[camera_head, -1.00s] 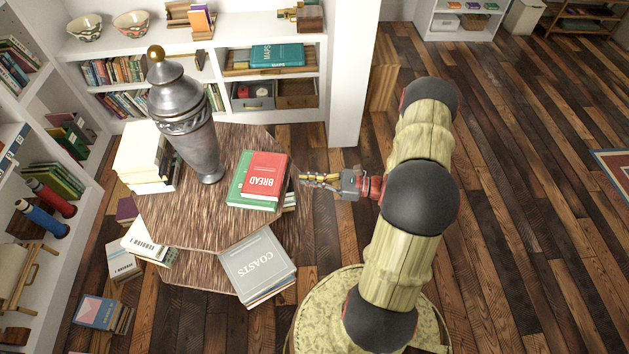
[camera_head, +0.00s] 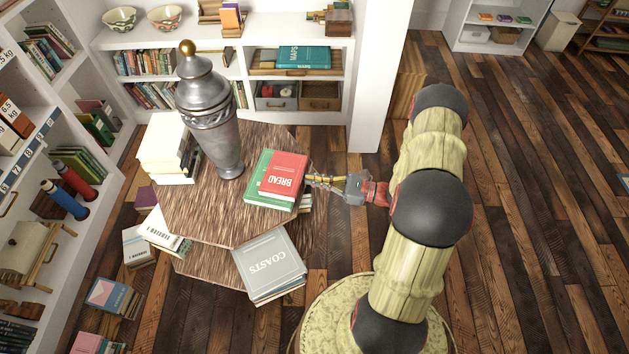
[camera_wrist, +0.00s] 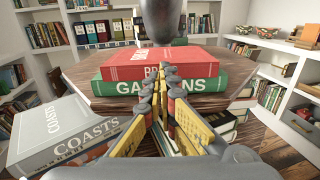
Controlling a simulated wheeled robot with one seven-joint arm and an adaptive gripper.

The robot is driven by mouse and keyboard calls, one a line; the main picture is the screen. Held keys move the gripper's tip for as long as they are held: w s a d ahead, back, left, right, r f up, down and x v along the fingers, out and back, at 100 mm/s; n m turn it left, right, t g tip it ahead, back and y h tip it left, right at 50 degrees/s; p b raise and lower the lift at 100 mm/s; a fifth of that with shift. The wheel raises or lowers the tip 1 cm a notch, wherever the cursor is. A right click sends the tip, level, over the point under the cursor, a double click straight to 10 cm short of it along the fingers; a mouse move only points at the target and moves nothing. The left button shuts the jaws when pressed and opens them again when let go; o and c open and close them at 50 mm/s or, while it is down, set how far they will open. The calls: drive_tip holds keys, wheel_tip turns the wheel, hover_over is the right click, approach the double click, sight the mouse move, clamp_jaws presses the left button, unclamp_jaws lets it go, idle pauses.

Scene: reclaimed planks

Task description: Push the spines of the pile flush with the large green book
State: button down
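A red book titled BREAD (camera_head: 283,175) lies on the large green book (camera_head: 254,192), on the wooden table (camera_head: 200,208). In the wrist view, the spines of the red book (camera_wrist: 200,68) and the green book (camera_wrist: 205,86) face me. The red book sits a little askew on the green one in the head view. My gripper (camera_head: 312,180) is at the pile's right side, level with the books; it also shows in the wrist view (camera_wrist: 167,72). Its fingertips are together, empty, in front of the red spine. Whether they touch it I cannot tell; they hide the middle of both titles.
A tall silver urn (camera_head: 214,130) stands behind the pile. A grey COASTS book (camera_head: 268,264) tops a stack at the table's front. A pale book stack (camera_head: 165,150) stands at the left. Floor at the right is open.

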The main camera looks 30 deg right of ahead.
drive_tip(key=shift+x, duration=0.9)
drive_tip(key=shift+s+d, duration=0.1)
drive_tip(key=v, duration=0.3)
drive_tip(key=shift+s+d, duration=0.25)
drive_tip(key=shift+s, duration=0.05)
idle(0.4)
